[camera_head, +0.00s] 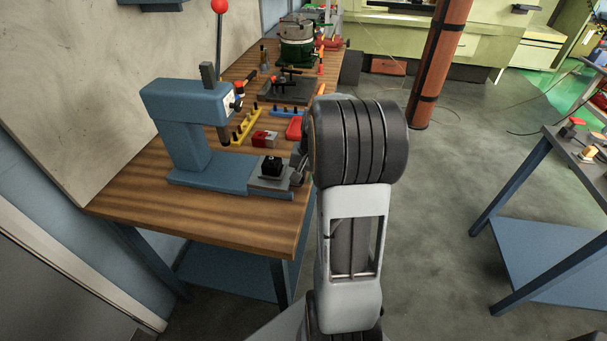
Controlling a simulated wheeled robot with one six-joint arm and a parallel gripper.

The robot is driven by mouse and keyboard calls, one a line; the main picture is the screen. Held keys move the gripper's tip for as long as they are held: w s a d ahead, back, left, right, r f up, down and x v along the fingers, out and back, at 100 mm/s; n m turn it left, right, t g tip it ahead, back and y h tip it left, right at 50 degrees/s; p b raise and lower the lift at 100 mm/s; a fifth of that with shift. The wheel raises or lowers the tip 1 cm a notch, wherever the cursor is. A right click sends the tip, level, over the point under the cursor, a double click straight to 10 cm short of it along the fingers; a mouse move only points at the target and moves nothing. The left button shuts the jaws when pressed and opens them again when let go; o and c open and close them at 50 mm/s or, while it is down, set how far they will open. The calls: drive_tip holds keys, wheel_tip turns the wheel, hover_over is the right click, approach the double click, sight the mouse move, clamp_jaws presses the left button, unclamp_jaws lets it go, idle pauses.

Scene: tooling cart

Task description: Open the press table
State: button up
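A blue press (190,135) stands upright on the wooden workbench (225,222) at the left. Its dark ram (223,134) hangs below the head. The press table (271,186), a grey plate on the right end of the blue base, carries a small black block (271,165). My gripper (297,165) is at the right side of the press table, close to the black block. Most of it is hidden behind my arm's dark wrist joint. I cannot tell whether it touches the table or whether its fingers are open.
A lever with a red ball (219,6) rises behind the press. A red and grey block (264,139), a yellow rack (246,127) and a blue rack (287,111) lie behind the press table. A brown column (438,62) stands farther back. The floor (440,190) at right is clear up to another cart.

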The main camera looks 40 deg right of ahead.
drive_tip(key=shift+o, duration=0.5)
wheel_tip(320, 180, up, 14)
drive_tip(key=s+d, duration=0.1)
drive_tip(key=s, duration=0.1)
drive_tip(key=shift+d+f, duration=0.2)
drive_tip(key=shift+d, duration=0.15)
